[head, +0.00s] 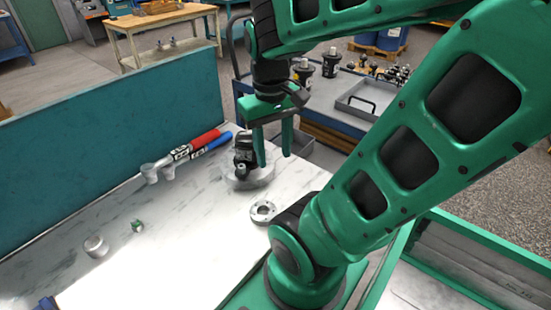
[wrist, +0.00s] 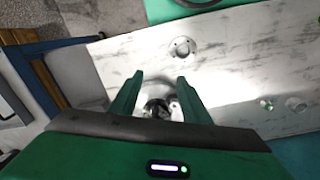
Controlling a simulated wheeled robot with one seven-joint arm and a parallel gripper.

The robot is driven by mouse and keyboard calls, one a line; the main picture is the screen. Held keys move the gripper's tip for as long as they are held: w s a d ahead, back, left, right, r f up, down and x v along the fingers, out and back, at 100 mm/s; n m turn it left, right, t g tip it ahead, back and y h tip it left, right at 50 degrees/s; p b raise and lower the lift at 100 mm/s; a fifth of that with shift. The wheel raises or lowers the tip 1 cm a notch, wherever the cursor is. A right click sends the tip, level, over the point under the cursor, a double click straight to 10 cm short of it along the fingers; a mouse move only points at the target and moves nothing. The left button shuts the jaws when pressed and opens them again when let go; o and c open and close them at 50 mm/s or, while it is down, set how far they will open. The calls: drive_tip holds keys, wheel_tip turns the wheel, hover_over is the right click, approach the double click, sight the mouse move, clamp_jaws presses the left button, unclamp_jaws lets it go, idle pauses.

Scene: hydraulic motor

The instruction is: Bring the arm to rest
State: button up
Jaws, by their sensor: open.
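My green arm reaches across the head view from the right, and my gripper (head: 274,160) points down over the white worktable (head: 190,230). Its two fingers are apart with nothing held between them. A black motor part (head: 243,148) stands upright on a grey round base (head: 258,180) just behind and left of the fingers. In the wrist view the black part (wrist: 158,108) shows between the open fingers (wrist: 160,80), partly hidden by the gripper body. I cannot tell whether the fingers touch it. A grey flange ring (head: 263,211) lies on the table nearer to me.
Red-handled (head: 205,139) and blue-handled tools lie by the teal panel (head: 110,140). A grey cylinder (head: 96,245) and a small green part (head: 137,226) lie at the left. A cart with a grey tray (head: 365,100) and several black parts stands behind.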

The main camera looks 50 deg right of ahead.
drive_tip(key=shift+s+a+f+m+y, duration=0.15)
drive_tip(key=shift+s+a+f+m, duration=0.1)
drive_tip(key=shift+s+m, duration=0.35)
drive_tip(key=shift+s+a+f+m+y, duration=0.15)
drive_tip(key=shift+s+a+f+m, duration=0.2)
drive_tip(key=shift+s, duration=0.3)
drive_tip(key=shift+w+d, duration=0.15)
drive_tip(key=shift+w+f, duration=0.15)
drive_tip(key=shift+w, duration=0.35)
drive_tip(key=shift+c, duration=0.6)
